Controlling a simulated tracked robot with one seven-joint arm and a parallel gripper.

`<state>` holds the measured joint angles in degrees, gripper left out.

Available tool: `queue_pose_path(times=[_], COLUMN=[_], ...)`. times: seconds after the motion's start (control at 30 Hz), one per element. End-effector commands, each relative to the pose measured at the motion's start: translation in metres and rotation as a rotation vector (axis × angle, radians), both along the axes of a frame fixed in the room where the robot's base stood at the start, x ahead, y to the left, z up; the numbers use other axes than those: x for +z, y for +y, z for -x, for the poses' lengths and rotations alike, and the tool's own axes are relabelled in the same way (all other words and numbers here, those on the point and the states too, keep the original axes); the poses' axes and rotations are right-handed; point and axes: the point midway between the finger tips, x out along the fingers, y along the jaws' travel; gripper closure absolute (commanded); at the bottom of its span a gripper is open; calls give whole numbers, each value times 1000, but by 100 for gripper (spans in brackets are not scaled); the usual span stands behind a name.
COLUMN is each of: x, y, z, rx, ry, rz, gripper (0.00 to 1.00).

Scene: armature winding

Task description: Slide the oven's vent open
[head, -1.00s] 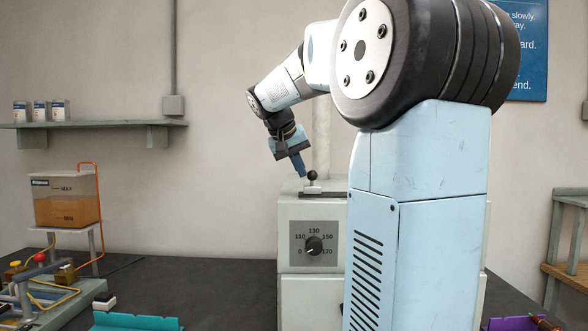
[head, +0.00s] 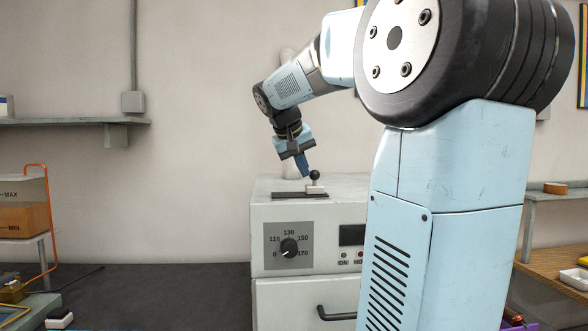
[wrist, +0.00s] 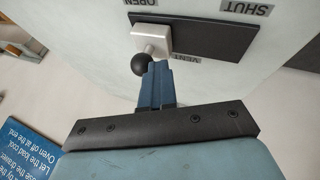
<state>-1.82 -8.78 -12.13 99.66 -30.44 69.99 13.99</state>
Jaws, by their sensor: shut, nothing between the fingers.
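The oven (head: 335,225) stands on the dark bench, with the vent's dark slide plate (head: 290,195) on its top. The vent slider, a pale block (head: 316,189) with a black ball knob (head: 314,175), sits at the plate's right end in the head view. In the wrist view the block (wrist: 152,39) is at the end by the OPEN label (wrist: 141,3), away from the SHUT label (wrist: 243,7). My gripper (head: 306,174) is shut and empty, its blue fingertips (wrist: 158,70) right beside the knob (wrist: 141,64). I cannot tell whether they touch.
The oven front has a dial (head: 289,248) and a drawer handle (head: 337,313). A tank (head: 24,218) on a stand is at the left, under a wall shelf (head: 70,122). A wooden side shelf (head: 555,262) is at the right. Bench left of the oven is mostly clear.

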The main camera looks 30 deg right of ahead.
Motion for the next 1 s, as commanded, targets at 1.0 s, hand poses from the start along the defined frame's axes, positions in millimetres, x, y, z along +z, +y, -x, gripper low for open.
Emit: queue_pose_path(times=[1.0], x=[87], y=[84], z=[15], rx=[-6], ry=[1], rz=[1], gripper=[100])
